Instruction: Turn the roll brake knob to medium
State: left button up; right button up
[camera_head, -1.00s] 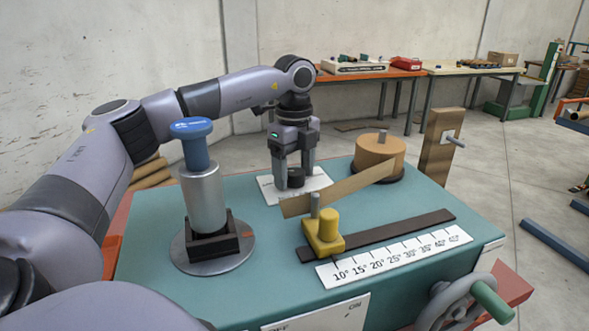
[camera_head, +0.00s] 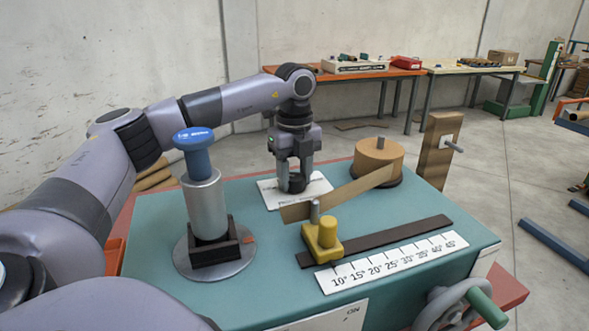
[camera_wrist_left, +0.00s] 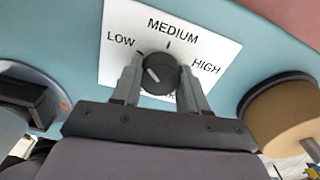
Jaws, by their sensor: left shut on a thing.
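The roll brake knob (camera_wrist_left: 160,74) is a round black dial with a white pointer line, on a white plate (camera_wrist_left: 118,72) marked LOW, MEDIUM and HIGH. In the left wrist view the pointer slants up and left, towards the LOW tick and short of the MEDIUM tick. My left gripper (camera_head: 295,178) points down over the plate. Its two fingers are shut on the knob's sides, as the left wrist view (camera_wrist_left: 160,88) also shows. In the head view the knob (camera_head: 296,185) is partly hidden by the fingers. My right gripper is not in view.
On the teal table top (camera_head: 150,228), a blue-topped post (camera_head: 205,205) stands left of the gripper. A brown tape roll (camera_head: 379,160) stands to the right, its strip running to a yellow guide (camera_head: 322,240) by an angle scale (camera_head: 390,264). A handwheel (camera_head: 450,308) is at front right.

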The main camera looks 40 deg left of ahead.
aim_at(295, 176)
pick_arm(q)
jog(key=m+p, duration=0.2)
jog(key=m, duration=0.3)
jog(key=shift+r+m+p, duration=0.1)
jog(key=shift+m+p, duration=0.2)
jog(key=shift+p, duration=0.05)
jog(key=m+p, duration=0.1)
jog(key=m, duration=0.3)
jog(key=shift+m+p, duration=0.3)
jog(key=shift+p, duration=0.05)
jog(key=o, duration=1.1)
jog(key=shift+c, duration=0.2)
notch_tip(295, 176, up, 7)
jog(key=shift+b, duration=0.3)
